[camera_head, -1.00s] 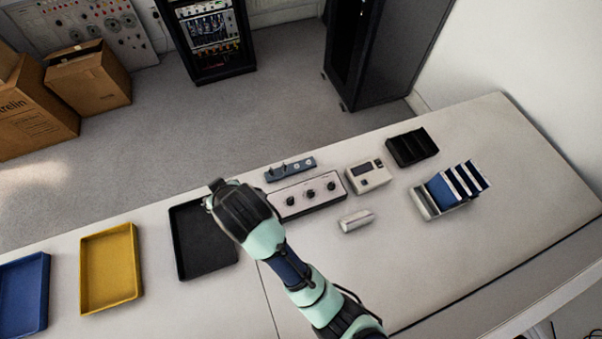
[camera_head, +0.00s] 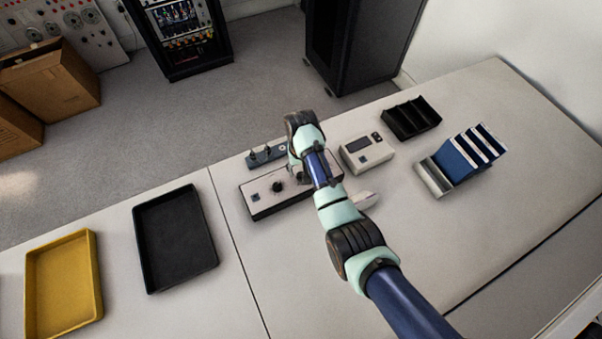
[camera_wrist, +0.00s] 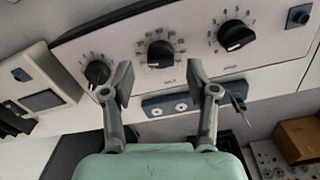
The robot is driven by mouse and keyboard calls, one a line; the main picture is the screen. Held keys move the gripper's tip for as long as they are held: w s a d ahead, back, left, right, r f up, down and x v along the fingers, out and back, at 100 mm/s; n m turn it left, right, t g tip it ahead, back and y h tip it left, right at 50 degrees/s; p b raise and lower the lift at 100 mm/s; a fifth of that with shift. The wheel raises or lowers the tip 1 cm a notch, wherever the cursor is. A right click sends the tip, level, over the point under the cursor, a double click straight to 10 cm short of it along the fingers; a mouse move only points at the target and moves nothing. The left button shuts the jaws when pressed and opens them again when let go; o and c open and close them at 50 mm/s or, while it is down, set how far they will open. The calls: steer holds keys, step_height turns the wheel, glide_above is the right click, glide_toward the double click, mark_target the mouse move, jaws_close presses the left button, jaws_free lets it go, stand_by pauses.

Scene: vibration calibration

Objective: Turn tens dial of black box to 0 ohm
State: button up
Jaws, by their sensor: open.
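The dial box (camera_head: 262,208) has a pale top panel and black sides. In the head view one black dial (camera_head: 277,186) shows, and my arm covers the box's right part. The wrist view shows three dials on the panel (camera_wrist: 199,45): a left dial (camera_wrist: 97,72), a middle dial (camera_wrist: 160,55) and a right dial (camera_wrist: 236,38). Their labels are too small to read surely. My gripper (camera_wrist: 160,82) is open and empty, its fingertips apart, just below the middle dial in the wrist view. I cannot tell whether it touches the panel.
A blue-grey terminal strip (camera_head: 262,157) lies behind the box. A meter (camera_head: 367,154), a black divided tray (camera_head: 410,118) and a holder with blue-white plates (camera_head: 433,180) stand to the right. Black (camera_head: 146,242) and yellow (camera_head: 35,289) trays lie left. The front right table is clear.

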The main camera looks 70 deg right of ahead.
step_height(320, 180, down, 2)
steer(key=shift+f, duration=0.2)
jaws_close()
